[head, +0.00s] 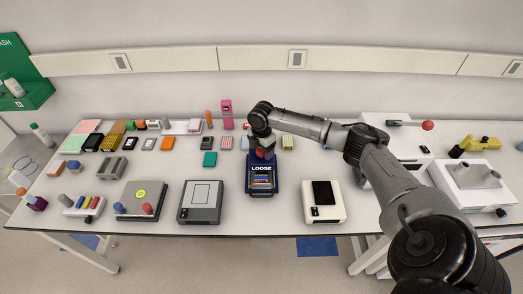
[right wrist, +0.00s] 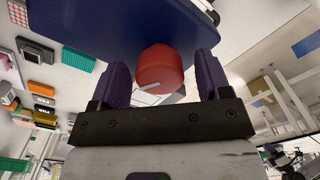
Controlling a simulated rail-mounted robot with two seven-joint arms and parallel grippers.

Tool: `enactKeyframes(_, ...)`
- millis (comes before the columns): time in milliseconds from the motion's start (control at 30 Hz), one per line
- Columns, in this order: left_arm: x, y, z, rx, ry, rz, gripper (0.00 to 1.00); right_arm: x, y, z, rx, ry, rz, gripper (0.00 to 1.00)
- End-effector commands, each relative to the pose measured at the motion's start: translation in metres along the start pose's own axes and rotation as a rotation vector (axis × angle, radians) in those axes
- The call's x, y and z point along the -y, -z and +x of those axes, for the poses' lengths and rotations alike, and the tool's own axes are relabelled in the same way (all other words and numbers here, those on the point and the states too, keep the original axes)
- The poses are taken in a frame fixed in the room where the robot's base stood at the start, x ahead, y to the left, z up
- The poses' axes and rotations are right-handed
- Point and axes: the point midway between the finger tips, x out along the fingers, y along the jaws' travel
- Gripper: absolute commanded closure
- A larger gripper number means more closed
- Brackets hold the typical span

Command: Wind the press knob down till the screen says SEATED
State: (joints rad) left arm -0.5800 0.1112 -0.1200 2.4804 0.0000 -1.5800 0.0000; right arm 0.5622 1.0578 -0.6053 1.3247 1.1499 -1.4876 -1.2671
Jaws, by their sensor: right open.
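The dark blue press (head: 262,188) stands near the middle of the bench, and its screen (head: 261,168) reads LOOSE. Its red knob (head: 260,154) shows only in part below my right gripper (head: 263,146). In the right wrist view the red knob (right wrist: 160,68), with a pale pointer line on it, sits between the two purple fingers of my right gripper (right wrist: 157,75). The fingers are open, with a gap on each side of the knob. The dark blue underside or top of the press (right wrist: 120,25) fills the upper part of that view. My left gripper is not in view.
A grey device (head: 201,203) stands left of the press and a white device (head: 323,203) right of it. Several small coloured blocks and racks stand behind and to the left. A white machine (head: 475,188) stands at the far right. Bare bench lies just beside the press.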

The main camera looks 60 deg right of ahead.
Motion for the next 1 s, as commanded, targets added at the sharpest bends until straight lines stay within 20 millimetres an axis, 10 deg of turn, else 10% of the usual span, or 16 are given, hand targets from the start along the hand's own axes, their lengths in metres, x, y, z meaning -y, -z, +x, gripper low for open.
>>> enactKeyframes(500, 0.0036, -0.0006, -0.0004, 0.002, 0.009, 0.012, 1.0, 0.0003, 0.0001, 0.0106, 0.001, 0.0, 0.0, 0.3)
enactKeyframes(1000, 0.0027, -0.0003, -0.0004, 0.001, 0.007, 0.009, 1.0, 0.0003, 0.0001, 0.0101, 0.001, 0.0, 0.0, 0.78)
